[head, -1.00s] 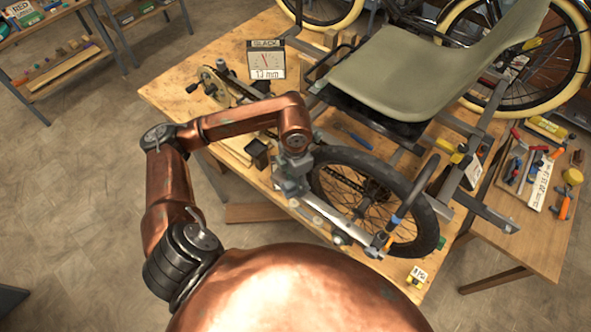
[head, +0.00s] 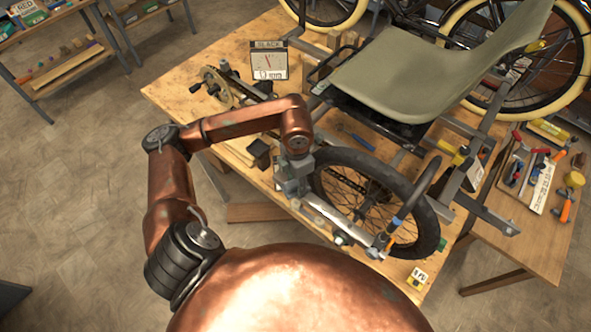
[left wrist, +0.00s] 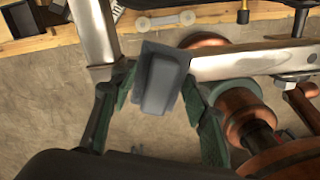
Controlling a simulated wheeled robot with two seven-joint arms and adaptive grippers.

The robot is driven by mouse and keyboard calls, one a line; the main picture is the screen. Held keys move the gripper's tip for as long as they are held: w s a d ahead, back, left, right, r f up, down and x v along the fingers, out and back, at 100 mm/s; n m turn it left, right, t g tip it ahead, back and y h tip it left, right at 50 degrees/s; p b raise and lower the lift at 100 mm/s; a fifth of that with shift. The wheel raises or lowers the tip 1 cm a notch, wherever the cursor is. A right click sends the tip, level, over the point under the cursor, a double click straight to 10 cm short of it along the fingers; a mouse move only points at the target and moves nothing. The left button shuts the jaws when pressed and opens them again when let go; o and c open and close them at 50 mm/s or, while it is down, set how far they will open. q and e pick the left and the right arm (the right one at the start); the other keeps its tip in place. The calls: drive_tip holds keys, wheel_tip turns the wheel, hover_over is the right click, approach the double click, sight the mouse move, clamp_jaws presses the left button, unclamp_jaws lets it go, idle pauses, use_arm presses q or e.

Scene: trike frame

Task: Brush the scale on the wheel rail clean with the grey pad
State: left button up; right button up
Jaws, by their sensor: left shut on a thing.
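My left gripper (head: 294,178) is at the near left end of the silver wheel rail (head: 343,224), beside the black-tyred front wheel (head: 375,190). In the left wrist view its green-padded fingers (left wrist: 165,100) are shut on the grey pad (left wrist: 165,78), one finger on each side. The pad appears against or just over the left end of the rail (left wrist: 250,62); contact cannot be told. No scale can be made out on the visible part of the rail; the part under the pad is hidden. My right gripper is not in view.
A side table (head: 540,225) at right holds tools.

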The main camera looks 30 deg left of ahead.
use_arm(q)
wheel_tip(320, 180, up, 3)
drive_tip(key=shift+w+f, duration=0.1)
drive_tip(key=shift+f, duration=0.05)
drive_tip(key=shift+r+p, duration=1.6)
drive_tip(key=shift+r, duration=1.2)
drive_tip(key=shift+d, duration=0.1)
